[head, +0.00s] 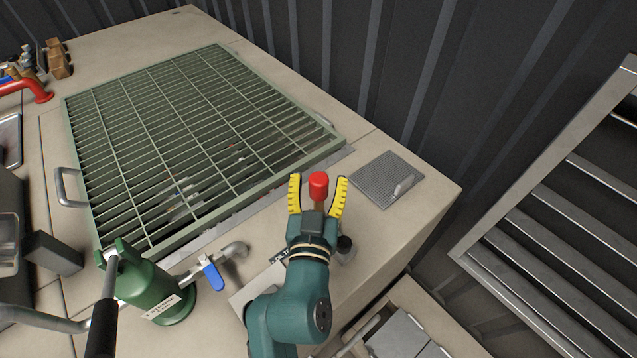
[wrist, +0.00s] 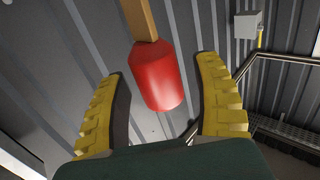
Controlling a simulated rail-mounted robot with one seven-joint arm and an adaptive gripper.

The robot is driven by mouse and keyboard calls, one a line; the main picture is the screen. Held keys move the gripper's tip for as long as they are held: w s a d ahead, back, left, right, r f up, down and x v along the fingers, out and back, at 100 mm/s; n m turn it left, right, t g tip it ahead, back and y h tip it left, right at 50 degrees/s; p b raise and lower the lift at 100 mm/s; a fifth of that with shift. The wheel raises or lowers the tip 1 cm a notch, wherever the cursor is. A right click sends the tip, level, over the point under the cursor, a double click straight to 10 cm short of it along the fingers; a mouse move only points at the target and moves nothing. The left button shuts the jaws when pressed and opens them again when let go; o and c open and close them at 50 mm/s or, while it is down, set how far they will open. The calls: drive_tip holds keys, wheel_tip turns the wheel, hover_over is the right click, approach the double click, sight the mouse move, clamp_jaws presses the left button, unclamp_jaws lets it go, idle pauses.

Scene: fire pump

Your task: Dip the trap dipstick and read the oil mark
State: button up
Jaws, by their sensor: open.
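The dipstick's red grip (head: 318,186) shows between my gripper's fingertips in the head view. In the wrist view the red grip (wrist: 157,78) is between the fingers, with a flat wooden stick (wrist: 139,18) running from it to the top edge. My gripper (head: 318,194) has yellow ridged fingers spread wide, one on each side of the grip. It also shows open in the wrist view (wrist: 160,95), with gaps beside the red grip. The stick's far end and any oil mark are out of sight.
A green grating (head: 190,140) covers the pit at left. A green hand pump (head: 150,290) and a blue-handled valve (head: 213,277) stand at front left. A grey ribbed plate (head: 386,178) lies right of my gripper. A dark corrugated wall (head: 400,60) rises behind.

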drive_tip(key=s+a, duration=0.1)
drive_tip(key=s, duration=1.1)
